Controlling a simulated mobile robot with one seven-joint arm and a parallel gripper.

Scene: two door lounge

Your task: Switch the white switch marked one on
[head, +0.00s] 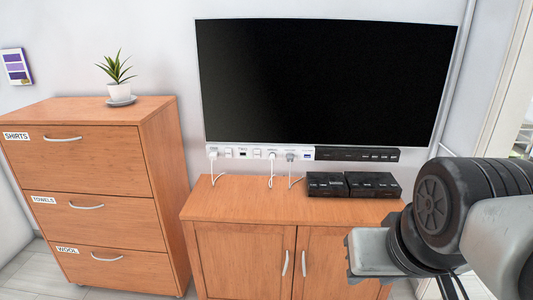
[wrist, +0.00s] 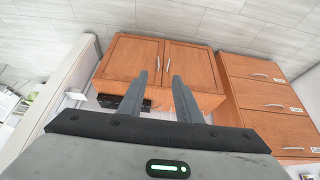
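A white panel (head: 258,153) with sockets and small switches runs along the wall under the television in the head view. Several small white switches sit on it, such as one at its left part (head: 228,153). The labels are too small to read, so I cannot tell which switch is marked one or how it is set. White plugs and cables hang from the panel. My gripper (wrist: 160,75) shows in the wrist view with its two fingers apart and nothing between them. It is away from the panel, which I cannot make out in the wrist view.
A wooden cabinet (head: 240,204) stands below the panel, with two black boxes (head: 326,184) (head: 372,185) on top. A black panel (head: 357,154) adjoins the white one. A labelled drawer unit (head: 80,150) with a potted plant (head: 118,80) stands left. The television (head: 325,80) hangs above.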

